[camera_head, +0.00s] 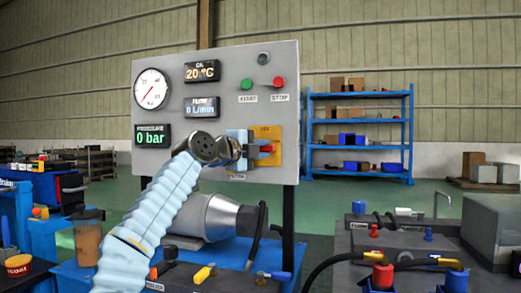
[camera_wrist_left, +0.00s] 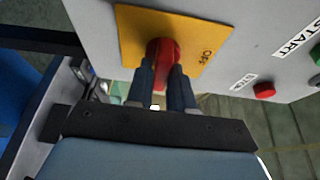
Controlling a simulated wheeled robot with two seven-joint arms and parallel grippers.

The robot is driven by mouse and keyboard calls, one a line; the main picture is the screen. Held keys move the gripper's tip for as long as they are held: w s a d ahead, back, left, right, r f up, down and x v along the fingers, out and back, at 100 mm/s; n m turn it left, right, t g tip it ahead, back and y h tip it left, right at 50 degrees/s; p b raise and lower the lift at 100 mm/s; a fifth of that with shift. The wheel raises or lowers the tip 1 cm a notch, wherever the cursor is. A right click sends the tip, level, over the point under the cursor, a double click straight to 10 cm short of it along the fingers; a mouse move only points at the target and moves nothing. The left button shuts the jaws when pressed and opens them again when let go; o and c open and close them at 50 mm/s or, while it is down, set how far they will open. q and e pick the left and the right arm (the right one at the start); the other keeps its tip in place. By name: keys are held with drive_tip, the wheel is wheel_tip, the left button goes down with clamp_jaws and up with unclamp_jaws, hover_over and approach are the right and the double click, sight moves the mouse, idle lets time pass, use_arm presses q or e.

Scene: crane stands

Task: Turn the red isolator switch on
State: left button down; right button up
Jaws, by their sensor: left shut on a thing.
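The red isolator switch (camera_head: 267,148) sits on a yellow plate (camera_head: 276,133) at the lower right of the grey control panel (camera_head: 225,125). In the left wrist view the red handle (camera_wrist_left: 163,48) shows between the fingers of my left gripper (camera_wrist_left: 166,70), which is shut on it. "OFF" is printed on the yellow plate (camera_wrist_left: 205,30) beside the handle. The handle's exact angle is partly hidden by the fingers. In the head view my left gripper (camera_head: 258,149) reaches the switch from the left, and my arm covers the panel's lower part. My right gripper is not in view.
A green button (camera_head: 247,84) and a red button (camera_head: 279,82) are above the switch. A gauge (camera_head: 151,88) and lit displays fill the panel's left. A motor-like grey body (camera_head: 205,215) is below. A bench with hoses (camera_head: 400,255) stands at right.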

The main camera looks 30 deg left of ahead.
use_arm(q)
drive_tip(key=shift+d, duration=0.1)
drive_tip(key=c, duration=1.1)
unclamp_jaws()
drive_tip(key=shift+s+f, duration=0.1)
drive_tip(key=shift+s, duration=0.15)
drive_tip(key=s+b, duration=0.2)
drive_tip(key=s, duration=0.2)
drive_tip(key=s+a+b, duration=0.1)
drive_tip(key=s+b, duration=0.1)
drive_tip(key=s, duration=0.2)
drive_tip(key=s+a+b, duration=0.1)
drive_tip(key=s+b, duration=0.2)
drive_tip(key=s, duration=0.2)
drive_tip(key=shift+a, duration=0.1)
